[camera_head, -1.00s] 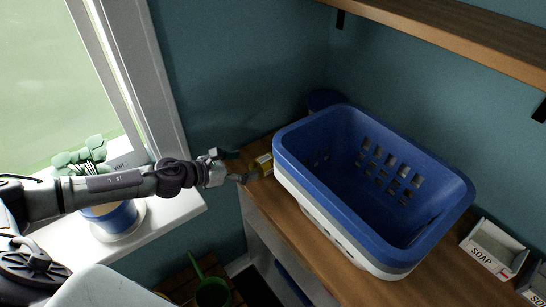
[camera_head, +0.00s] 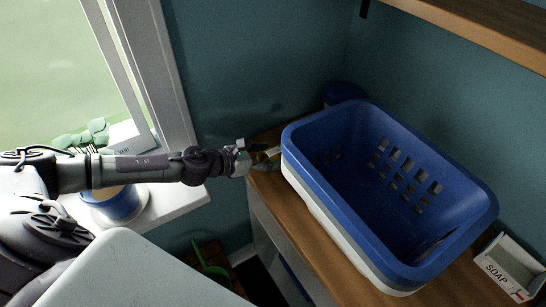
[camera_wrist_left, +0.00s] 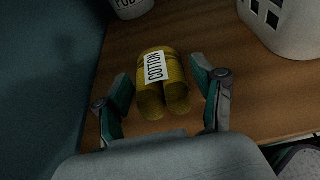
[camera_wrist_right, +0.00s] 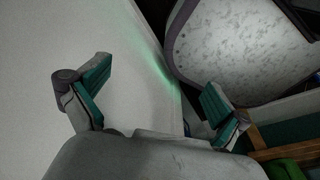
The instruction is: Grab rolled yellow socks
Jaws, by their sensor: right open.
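The rolled yellow socks (camera_wrist_left: 163,83) lie on the wooden shelf top, with a white band reading COTTON around them. In the left wrist view they sit between the two spread fingers of my left gripper (camera_wrist_left: 165,98), with a gap visible on the right side. In the head view only a bit of the socks (camera_head: 272,153) shows past my left gripper (camera_head: 262,155), left of the blue basket. My right gripper (camera_wrist_right: 155,100) is open and empty in the right wrist view; it is not seen in the head view.
A blue laundry basket (camera_head: 300,137) nested in white ones stands close right of the socks. A soap box (camera_head: 510,268) is at the right. A potted plant (camera_head: 118,204) stands on the windowsill under my left arm. A wall (camera_head: 225,90) rises behind.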

